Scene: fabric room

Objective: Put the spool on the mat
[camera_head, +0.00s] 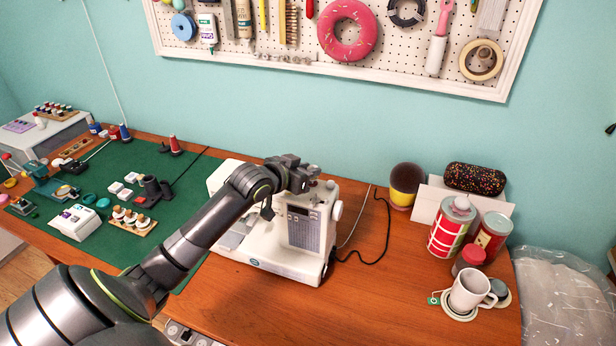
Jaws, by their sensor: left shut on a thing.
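My left gripper (300,176) is over the top of the white sewing machine (300,262), at its right end. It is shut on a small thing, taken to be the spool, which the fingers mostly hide. I cannot tell whether the spool still touches the machine. The green mat (185,190) lies flat on the wooden table, to the left of the machine. Cone-shaped spools of thread stand at the mat's back, one of them red (175,145). My right gripper is out of view.
Several small sewing items and a wooden rack (133,222) crowd the mat's left and middle. My left arm crosses over the mat's front right. A black cable (365,257) lies right of the machine. A white mug (468,288) and red-and-white tins (452,226) stand further right.

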